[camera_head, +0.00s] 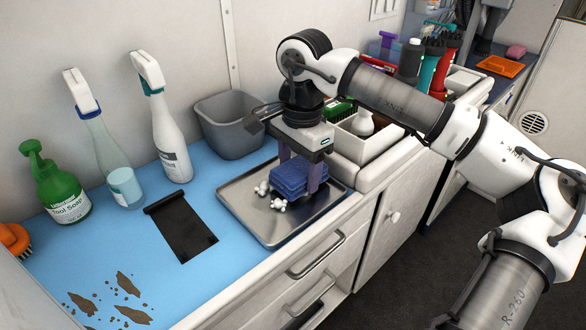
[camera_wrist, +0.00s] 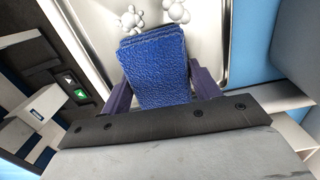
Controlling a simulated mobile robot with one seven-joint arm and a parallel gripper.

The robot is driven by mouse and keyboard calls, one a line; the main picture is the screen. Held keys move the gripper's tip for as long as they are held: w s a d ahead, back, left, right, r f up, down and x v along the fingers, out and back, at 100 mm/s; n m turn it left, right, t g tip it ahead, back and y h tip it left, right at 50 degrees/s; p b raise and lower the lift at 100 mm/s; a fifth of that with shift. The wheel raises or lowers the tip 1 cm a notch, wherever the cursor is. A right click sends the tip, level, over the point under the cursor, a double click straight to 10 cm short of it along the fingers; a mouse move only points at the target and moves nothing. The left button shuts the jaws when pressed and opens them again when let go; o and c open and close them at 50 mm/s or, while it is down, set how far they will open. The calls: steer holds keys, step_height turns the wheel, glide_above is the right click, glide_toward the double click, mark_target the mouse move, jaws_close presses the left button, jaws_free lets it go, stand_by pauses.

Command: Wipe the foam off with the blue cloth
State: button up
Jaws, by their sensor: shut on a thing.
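My gripper (camera_head: 300,174) is shut on a folded blue cloth (camera_head: 294,185), one finger on each side of it. The cloth is low over the metal tray (camera_head: 240,201); I cannot tell whether it touches the surface. White foam blobs (camera_head: 279,204) lie on the tray just left of and in front of the cloth, with another blob (camera_head: 262,187) a little farther left. In the wrist view the cloth (camera_wrist: 155,70) fills the space between the fingers, and the foam (camera_wrist: 130,18) shows just beyond its edge. Any foam under the cloth is hidden.
A grey bin (camera_head: 232,128) stands behind the tray. Spray bottles (camera_head: 170,140), a green soap bottle (camera_head: 58,185) and a black flat tool (camera_head: 181,225) are left on the blue counter. Brown dirt patches (camera_head: 132,288) lie at front left. A white caddy (camera_head: 365,145) is close on the right.

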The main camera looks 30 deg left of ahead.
mark_target(259, 203)
steer(key=shift+w, duration=0.15)
